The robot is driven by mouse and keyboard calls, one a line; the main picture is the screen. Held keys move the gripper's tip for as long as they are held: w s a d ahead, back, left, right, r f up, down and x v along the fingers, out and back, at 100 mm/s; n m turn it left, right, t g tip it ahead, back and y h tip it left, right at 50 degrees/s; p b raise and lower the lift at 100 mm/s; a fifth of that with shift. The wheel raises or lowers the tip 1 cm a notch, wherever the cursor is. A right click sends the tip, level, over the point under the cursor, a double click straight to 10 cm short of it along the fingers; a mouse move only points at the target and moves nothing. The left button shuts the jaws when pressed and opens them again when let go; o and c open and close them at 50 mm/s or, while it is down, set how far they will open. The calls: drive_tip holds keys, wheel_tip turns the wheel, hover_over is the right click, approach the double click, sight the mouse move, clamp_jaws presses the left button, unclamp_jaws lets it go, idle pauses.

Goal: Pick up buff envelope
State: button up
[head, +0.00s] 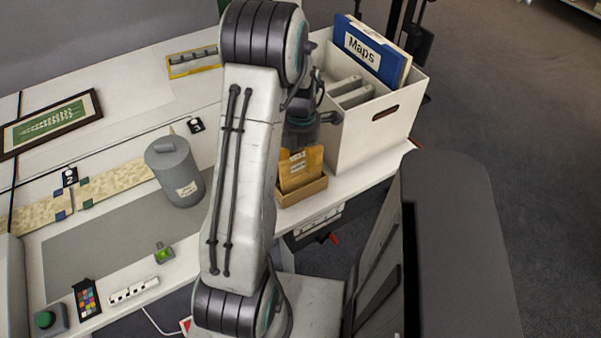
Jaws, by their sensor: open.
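The buff envelope (306,171) stands upright, leaning slightly, in a small tan open holder (306,191) near the table's right front edge. It bears a small pale label. My gripper (301,137) is dark and sits just above and behind the envelope's top, partly hidden by my arm. It is open, and I see nothing held in it. The fingertips are not clearly visible, and I cannot tell how far they are from the envelope. My arm hides the left side of the holder.
A white archival box (365,135) with a blue "Maps" folder (372,52) and grey boxes stands close on the right. A grey lidded canister (177,172) stands left of my arm. A framed green picture (50,124) lies at far left. The grey mat (95,245) is largely clear.

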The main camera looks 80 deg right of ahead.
sight(301, 174)
drive_tip(key=shift+w+d+f, duration=0.1)
drive_tip(key=shift+w+f, duration=0.05)
drive_tip(key=shift+f, duration=1.85)
drive_tip(key=shift+c, duration=0.5)
clamp_jaws()
